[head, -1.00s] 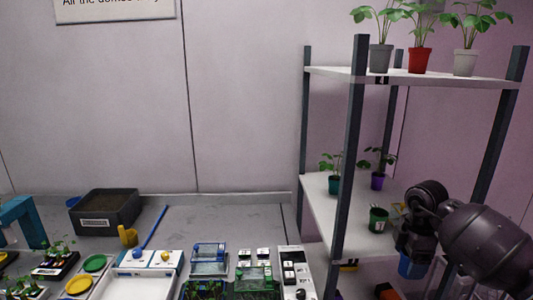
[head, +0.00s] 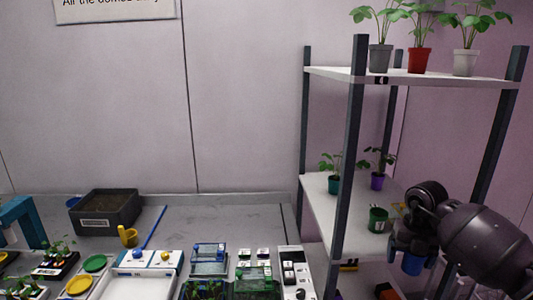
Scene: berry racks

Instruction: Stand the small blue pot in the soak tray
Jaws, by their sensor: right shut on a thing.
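My right gripper (head: 410,246) is at the right, in front of the rack's middle shelf. It points down and is shut on a small blue pot (head: 412,265), which hangs below it; the gripper hides the pot's upper part. A shallow white tray (head: 112,286), which looks like the soak tray, lies on the bench at the lower left, cut off by the picture's bottom edge. The gripper and pot are well to the right of it. My left gripper is not in view.
The rack post (head: 346,170) stands between the pot and the bench. A green pot (head: 377,222) on the shelf (head: 325,208) is close to my gripper. A dark soil box (head: 108,220), a yellow pot (head: 128,237) and a blue rod (head: 154,227) are on the bench. Its back middle is clear.

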